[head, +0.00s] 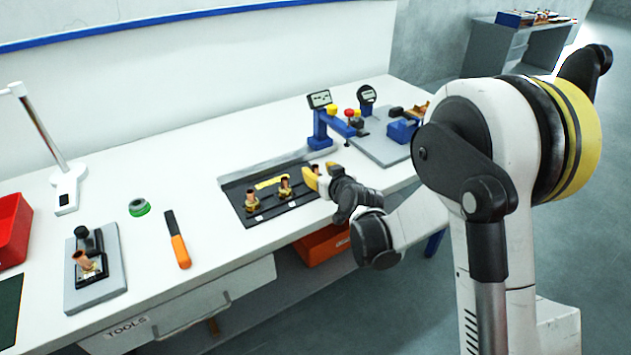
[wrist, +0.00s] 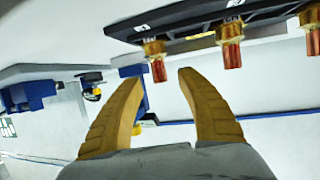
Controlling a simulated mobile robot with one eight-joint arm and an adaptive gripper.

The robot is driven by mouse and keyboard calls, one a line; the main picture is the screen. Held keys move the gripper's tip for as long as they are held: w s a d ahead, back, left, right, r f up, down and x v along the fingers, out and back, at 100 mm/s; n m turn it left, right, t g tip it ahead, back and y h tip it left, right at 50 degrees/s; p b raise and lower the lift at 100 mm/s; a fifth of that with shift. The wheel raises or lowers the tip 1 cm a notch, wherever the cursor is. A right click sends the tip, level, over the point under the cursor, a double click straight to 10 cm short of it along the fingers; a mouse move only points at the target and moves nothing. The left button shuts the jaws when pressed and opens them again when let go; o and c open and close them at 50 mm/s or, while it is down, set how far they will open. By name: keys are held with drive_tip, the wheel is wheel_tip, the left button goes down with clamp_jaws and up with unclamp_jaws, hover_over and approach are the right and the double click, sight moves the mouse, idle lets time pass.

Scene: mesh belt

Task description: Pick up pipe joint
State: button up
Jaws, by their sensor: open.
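Three copper-and-brass pipe joints stand upright in a row on a black tray (head: 267,214): a left one (head: 252,203), a middle one (head: 285,187) and a right one, mostly hidden by my gripper in the head view. My gripper (head: 318,181) has yellow fingers and is over the tray's right end. In the wrist view, which is upside down, the fingers (wrist: 160,78) are apart and empty. A pipe joint (wrist: 157,66) shows between the fingertips there, seemingly just beyond them; contact cannot be told. Two more joints (wrist: 231,51) (wrist: 312,40) are to its right.
Another copper joint (head: 82,259) sits in a grey fixture (head: 108,270) at the left. An orange-handled tool (head: 180,250) and green tape roll (head: 139,207) lie on the white bench. A blue gauge stand (head: 320,132) is close behind my gripper. An orange bin (head: 322,246) is below the bench.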

sight(317, 170)
drive_tip(key=x, duration=0.3)
drive_tip(key=shift+f+b, duration=0.1)
drive_tip(key=shift+b, duration=0.2)
drive_tip(key=shift+s, duration=0.1)
drive_tip(key=shift+c, duration=0.9)
clamp_jaws()
wheel_tip(317, 170, up, 5)
drive_tip(key=shift+d+p, duration=0.15)
drive_tip(key=shift+p, duration=1.1)
drive_tip(key=s+d+r+p, duration=0.2)
drive_tip(key=d+r, duration=0.4)
drive_tip(key=d, duration=0.5)
drive_tip(key=shift+s+p, duration=0.3)
drive_tip(key=shift+p, duration=0.3)
